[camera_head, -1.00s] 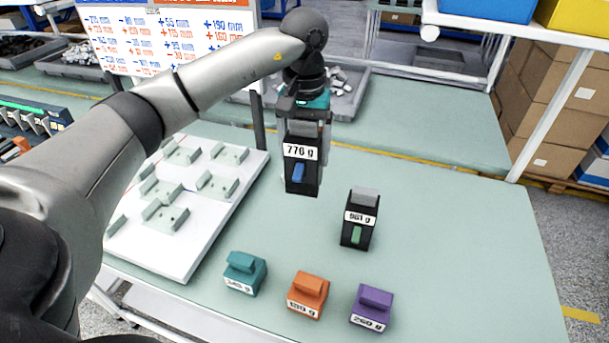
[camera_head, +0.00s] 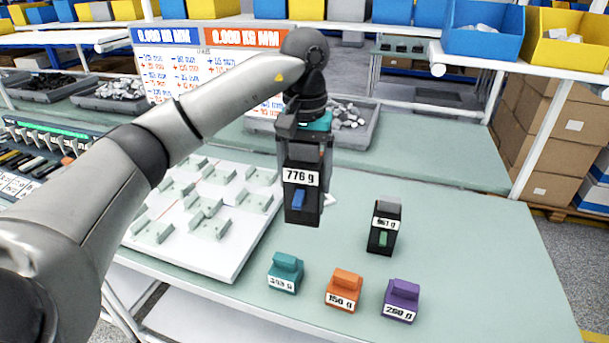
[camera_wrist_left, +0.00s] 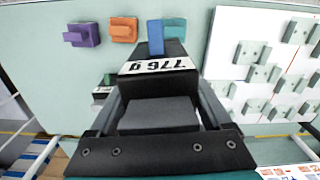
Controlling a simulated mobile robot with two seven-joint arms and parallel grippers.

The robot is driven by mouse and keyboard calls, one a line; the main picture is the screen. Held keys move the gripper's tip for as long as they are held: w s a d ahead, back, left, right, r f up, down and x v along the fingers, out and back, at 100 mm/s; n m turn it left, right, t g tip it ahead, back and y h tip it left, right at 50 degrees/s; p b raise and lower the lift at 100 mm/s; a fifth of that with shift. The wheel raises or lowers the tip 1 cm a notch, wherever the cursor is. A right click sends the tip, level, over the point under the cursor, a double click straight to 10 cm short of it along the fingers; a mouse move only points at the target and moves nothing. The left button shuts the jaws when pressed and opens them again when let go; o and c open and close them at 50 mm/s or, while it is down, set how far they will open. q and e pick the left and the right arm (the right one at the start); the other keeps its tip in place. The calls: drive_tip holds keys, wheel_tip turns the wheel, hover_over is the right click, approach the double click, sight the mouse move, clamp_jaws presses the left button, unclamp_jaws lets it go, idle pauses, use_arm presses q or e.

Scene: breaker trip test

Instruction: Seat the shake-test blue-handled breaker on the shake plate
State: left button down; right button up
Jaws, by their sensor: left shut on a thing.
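The blue-handled breaker (camera_head: 301,208) is black with a white "776 g" label and a blue lever. My left gripper (camera_head: 305,152) is shut on its upper end and holds it upright above the table. In the left wrist view the breaker (camera_wrist_left: 160,85) fills the middle, with a gripper finger on either side. The shake plate (camera_head: 222,262) is a white board with several pale green raised holders, left of the breaker in the head view. It also shows at the right of the left wrist view (camera_wrist_left: 225,50). The breaker hangs apart from the plate. My right gripper is not in view.
A black green-handled breaker (camera_head: 382,238) stands right of the held one. Teal (camera_head: 285,273), orange (camera_head: 344,288) and purple (camera_head: 401,299) weights lie along the front. A display board (camera_head: 200,75) and a grey parts bin (camera_head: 350,128) are behind. The table's right side is clear.

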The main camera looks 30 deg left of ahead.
use_arm(q)
drive_tip(key=s+d+f+m, duration=0.2)
drive_tip(key=s+d+f, duration=0.4)
drive_tip(key=f, duration=0.4)
drive_tip(key=s+d+f+m, duration=0.1)
drive_tip(key=s+d+f, duration=0.5)
drive_tip(key=s+f, duration=0.3)
drive_tip(key=shift+s+d+f+m, duration=0.15)
drive_tip(key=shift+s+f+m, duration=0.1)
drive_tip(key=shift+f+m, duration=0.25)
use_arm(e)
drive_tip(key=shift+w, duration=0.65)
